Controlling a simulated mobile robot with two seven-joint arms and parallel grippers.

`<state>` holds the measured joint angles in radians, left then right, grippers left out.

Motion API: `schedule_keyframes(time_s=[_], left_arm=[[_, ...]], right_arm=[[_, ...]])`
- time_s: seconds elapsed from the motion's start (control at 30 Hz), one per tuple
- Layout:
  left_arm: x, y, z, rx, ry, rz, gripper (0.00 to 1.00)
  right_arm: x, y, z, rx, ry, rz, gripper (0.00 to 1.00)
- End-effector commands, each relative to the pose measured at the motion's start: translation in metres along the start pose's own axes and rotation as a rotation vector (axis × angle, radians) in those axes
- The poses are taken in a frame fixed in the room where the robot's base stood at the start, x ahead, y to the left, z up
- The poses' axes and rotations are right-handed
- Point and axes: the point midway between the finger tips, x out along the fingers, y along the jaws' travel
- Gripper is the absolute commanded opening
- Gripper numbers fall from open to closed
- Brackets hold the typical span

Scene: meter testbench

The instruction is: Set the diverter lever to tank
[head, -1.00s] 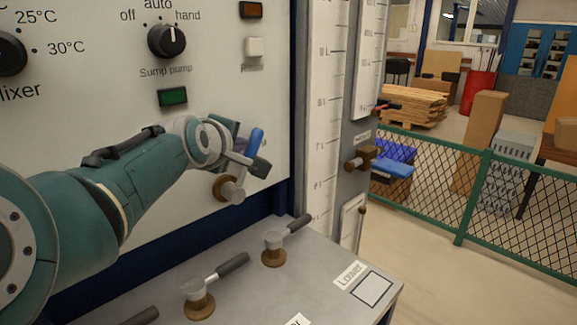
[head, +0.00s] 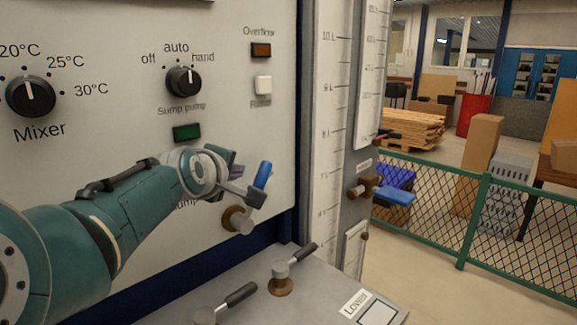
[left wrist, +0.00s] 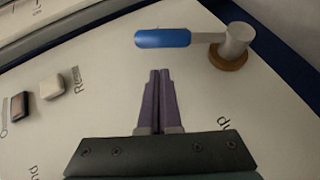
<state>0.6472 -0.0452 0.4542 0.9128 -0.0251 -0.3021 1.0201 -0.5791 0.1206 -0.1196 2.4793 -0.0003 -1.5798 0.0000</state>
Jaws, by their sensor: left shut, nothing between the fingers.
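The diverter lever has a blue handle (head: 263,174) on a grey arm, with a brass base (head: 233,218) on the white panel. In the head view it points up and slightly right. In the left wrist view the blue handle (left wrist: 163,38) lies across the picture just beyond my fingertips, with its pivot (left wrist: 236,45) to the right. The lever's label is mostly hidden by my arm. My right gripper is not in view.
Above are the sump pump knob (head: 184,81), a green indicator (head: 187,132) and a white reset button (head: 264,85).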

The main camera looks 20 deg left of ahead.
Motion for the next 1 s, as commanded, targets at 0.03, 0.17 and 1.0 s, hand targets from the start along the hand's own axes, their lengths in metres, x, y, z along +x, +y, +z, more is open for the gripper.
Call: schedule_keyframes(time_s=[0.03,0.17,1.0], left_arm=[[-0.007,0.007,-0.002,-0.001,-0.001,-0.001,0.00],[-0.027,0.007,-0.002,0.001,0.001,0.000,0.00],[-0.101,0.010,-0.002,0.001,0.001,0.000,0.00]], right_arm=[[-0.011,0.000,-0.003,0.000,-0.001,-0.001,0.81],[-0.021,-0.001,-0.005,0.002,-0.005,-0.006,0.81],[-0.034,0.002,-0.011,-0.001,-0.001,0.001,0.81]])
